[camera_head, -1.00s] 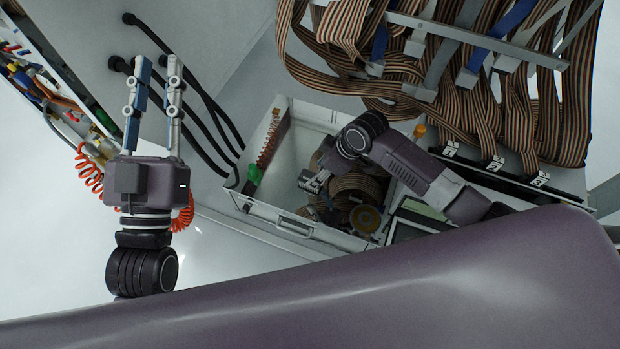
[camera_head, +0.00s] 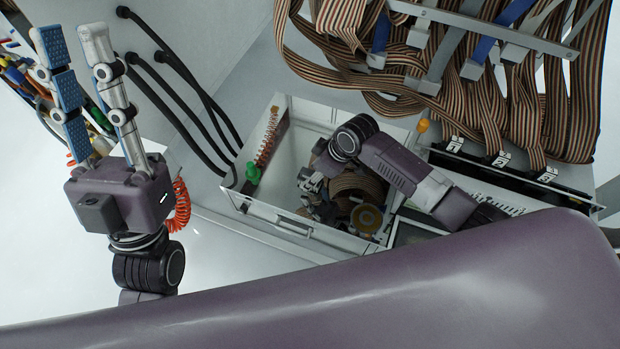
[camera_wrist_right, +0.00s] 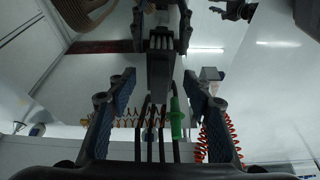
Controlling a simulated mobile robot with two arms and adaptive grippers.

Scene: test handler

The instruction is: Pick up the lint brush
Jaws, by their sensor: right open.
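I cannot pick out the lint brush for certain. A pale open tray (camera_head: 262,212) holds a dark roll, a round brass-coloured disc (camera_head: 366,219) and other dark items, partly hidden by my right arm. My right gripper (camera_head: 308,186) is low in the tray, its fingertips hard to make out there. In the right wrist view my right gripper (camera_wrist_right: 156,100) has its blue-padded fingers apart. A dark block with stripes (camera_wrist_right: 160,65) shows between them; I cannot tell what it is or whether it touches them. My left gripper (camera_head: 70,42) is open and empty, raised at the upper left.
A green piece (camera_head: 252,173) with a red coiled hose (camera_head: 268,138) is at the tray's left inner side. Several black cables (camera_head: 195,85) hang left of the tray. Striped ribbon cables (camera_head: 500,120) fill the upper right. The pale floor at lower left is clear.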

